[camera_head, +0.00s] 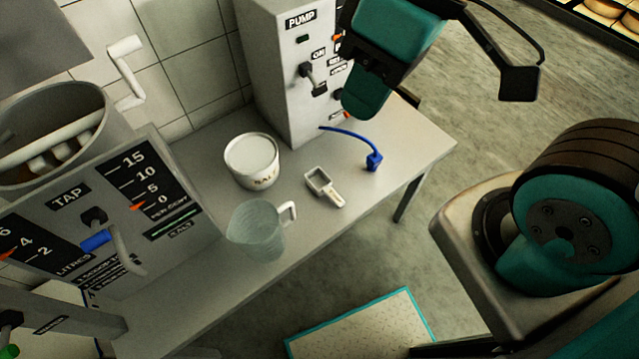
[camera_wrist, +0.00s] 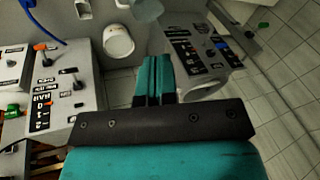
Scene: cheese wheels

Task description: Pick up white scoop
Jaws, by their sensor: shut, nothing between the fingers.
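The white scoop (camera_head: 323,186) lies flat on the grey table in the head view, its square cup toward the back and its handle toward the front right. In the wrist view a small pale shape that looks like the scoop (camera_wrist: 82,9) sits at the top edge, partly cut off. My gripper (camera_head: 362,112) hangs above the table's back right, in front of the pump box, above and apart from the scoop. In the wrist view its teal fingers (camera_wrist: 153,66) are together with nothing held.
A white tub (camera_head: 252,162) stands left of the scoop and a clear jug (camera_head: 258,232) in front left. A blue cable with a plug (camera_head: 373,160) lies to the right. The pump box (camera_head: 290,80) rises behind; the tap box (camera_head: 110,215) stands left.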

